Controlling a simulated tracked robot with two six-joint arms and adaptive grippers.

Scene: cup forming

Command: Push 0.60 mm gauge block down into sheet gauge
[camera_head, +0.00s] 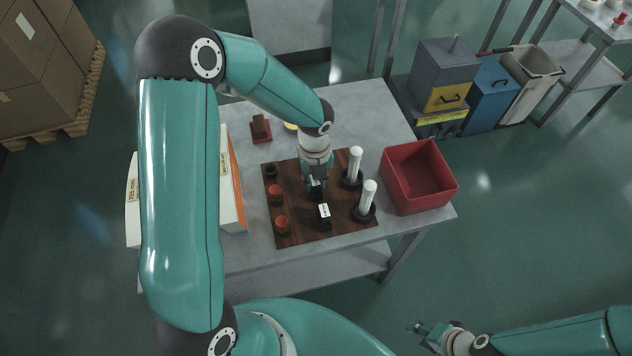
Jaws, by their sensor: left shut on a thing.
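My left gripper (317,187) reaches down over the middle of the dark wooden board (292,228) and is shut on a small dark piece. The fingers mostly hide this piece, so I cannot tell its marking or how deep it sits. Just in front of the gripper stands a small black block (325,219) with a white label on top. The label is too small to read, and I cannot tell whether this is the sheet gauge or a gauge block. My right gripper (418,329) is at the lower right, away from the table; its finger opening is unclear.
Two white cylinders (355,163) (368,195) stand on dark bases at the board's right. A red bin (420,176) stands at the table's right. A dark red block (261,129) is behind the board.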

